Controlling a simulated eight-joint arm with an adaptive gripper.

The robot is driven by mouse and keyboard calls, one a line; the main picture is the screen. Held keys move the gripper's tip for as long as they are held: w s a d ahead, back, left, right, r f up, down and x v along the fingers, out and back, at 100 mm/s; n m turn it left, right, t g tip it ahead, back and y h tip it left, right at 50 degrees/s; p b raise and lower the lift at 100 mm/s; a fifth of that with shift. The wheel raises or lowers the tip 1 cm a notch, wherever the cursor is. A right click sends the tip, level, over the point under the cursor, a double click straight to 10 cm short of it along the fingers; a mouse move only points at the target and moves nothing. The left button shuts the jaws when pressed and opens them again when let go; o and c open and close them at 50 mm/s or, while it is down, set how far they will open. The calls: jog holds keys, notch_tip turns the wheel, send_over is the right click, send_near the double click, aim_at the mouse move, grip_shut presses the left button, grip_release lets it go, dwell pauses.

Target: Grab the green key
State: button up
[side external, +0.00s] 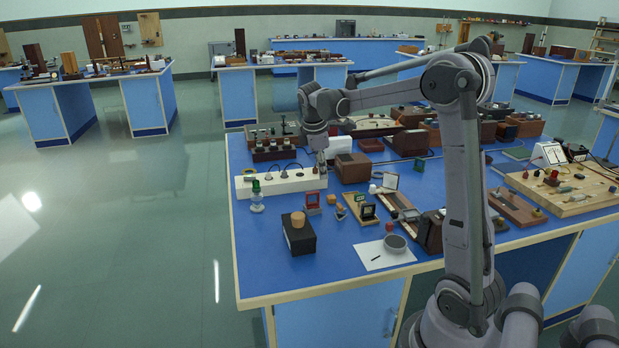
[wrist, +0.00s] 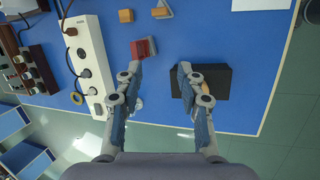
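I cannot make out a green key for certain. A small clear piece with a green top (side external: 256,188) stands upright near the table's left edge in the side view. A small green-and-wood piece (side external: 359,198) lies farther right. My gripper (wrist: 159,70) is open and empty in the wrist view, its fingers apart above the blue table. In the side view it hangs over the white strip (side external: 280,182). A pale bit shows beside the left finger, mostly hidden, and I cannot tell what it is.
A black box (side external: 299,236) with a tan knob stands at the front left; it also shows by the right finger (wrist: 220,82). A red block (wrist: 143,47) lies ahead of the left finger. White paper (side external: 384,256) lies to the right. Bare blue table shows between the fingers.

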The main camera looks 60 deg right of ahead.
aim_at(360, 194)
jog(key=s+d+f+n+g, duration=0.1)
jog(key=d+f+g, duration=0.15)
jog(key=d, duration=0.45)
jog(key=s+d+f+n+g, duration=0.1)
jog(key=s+d+f+n, duration=0.1)
jog(key=d+f, duration=0.35)
jog(key=x, duration=0.5)
jog(key=d+x, duration=0.1)
jog(key=x, duration=0.4)
jog(key=shift+d, duration=0.3)
grip_shut()
